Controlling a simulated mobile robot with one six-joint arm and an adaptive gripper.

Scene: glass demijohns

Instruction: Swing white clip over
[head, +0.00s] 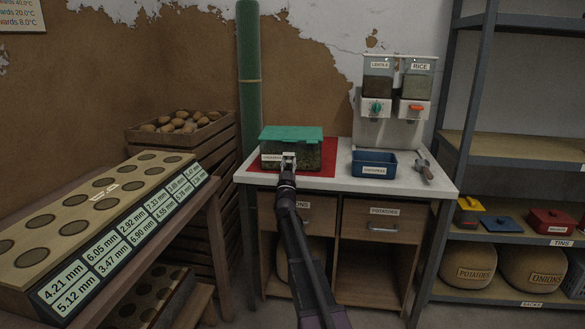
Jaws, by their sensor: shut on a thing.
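A clear box (307,158) with dark green contents stands on a red mat (327,170) on the white counter. Its green lid (291,132) lies on top and looks slightly tilted. A white label shows low on the box's front left. My gripper (289,162) is at the middle of the box's front side, shut on a small pale part there that appears to be the white clip (288,155). The fingers hide most of the clip, so its exact angle and whether it hooks the lid cannot be told.
A blue tray (374,164) and a grey tool (423,170) lie to the right on the counter (350,183). A lentil and rice dispenser (397,85) stands behind them. A green pole (249,70) rises behind the box. A crate of potatoes (180,125) and a holed board (95,210) are left.

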